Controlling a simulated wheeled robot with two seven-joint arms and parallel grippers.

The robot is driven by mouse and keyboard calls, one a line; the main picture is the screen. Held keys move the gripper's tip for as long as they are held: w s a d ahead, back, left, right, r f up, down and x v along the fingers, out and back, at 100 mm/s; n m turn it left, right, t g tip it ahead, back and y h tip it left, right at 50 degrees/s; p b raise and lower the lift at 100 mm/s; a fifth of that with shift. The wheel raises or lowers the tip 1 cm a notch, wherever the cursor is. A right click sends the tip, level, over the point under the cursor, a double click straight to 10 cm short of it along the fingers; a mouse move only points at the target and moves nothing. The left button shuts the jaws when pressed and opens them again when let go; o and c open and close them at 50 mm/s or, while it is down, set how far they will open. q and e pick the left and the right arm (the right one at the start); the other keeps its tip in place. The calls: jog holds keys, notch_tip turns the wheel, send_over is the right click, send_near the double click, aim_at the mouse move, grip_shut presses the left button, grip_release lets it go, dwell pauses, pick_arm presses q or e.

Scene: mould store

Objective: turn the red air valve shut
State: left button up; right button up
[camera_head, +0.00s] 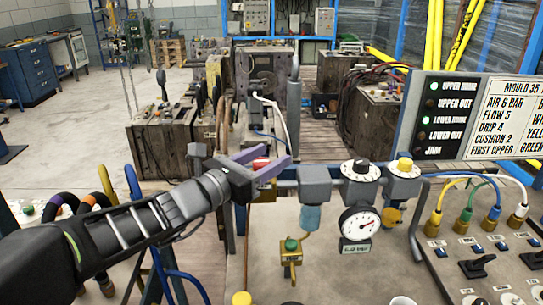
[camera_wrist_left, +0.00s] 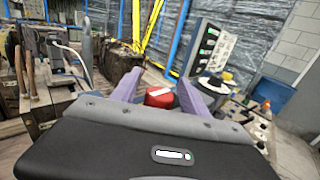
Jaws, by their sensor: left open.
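The red air valve (camera_head: 261,162) shows between the purple fingers of my left gripper (camera_head: 273,156) in the head view, mostly hidden by them. In the left wrist view the red valve (camera_wrist_left: 158,98) has a white mark on top and sits between the two open fingers (camera_wrist_left: 160,80). There is a visible gap beside it; I cannot tell whether either finger touches it. My left gripper is open, reaching in from the left over the pipe line. My right gripper is in neither view.
A pressure gauge (camera_head: 358,224) and black-and-white dial (camera_head: 361,171) stand right of the gripper, with a yellow knob (camera_head: 404,165) beyond. A grey filter unit with a blue bowl (camera_head: 310,217) hangs close by. A status board (camera_head: 480,115) and coloured hoses are further right.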

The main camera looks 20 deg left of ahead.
pick_arm(q)
jog(key=shift+w+d, duration=0.2)
jog(key=shift+w, duration=0.35)
grip_shut()
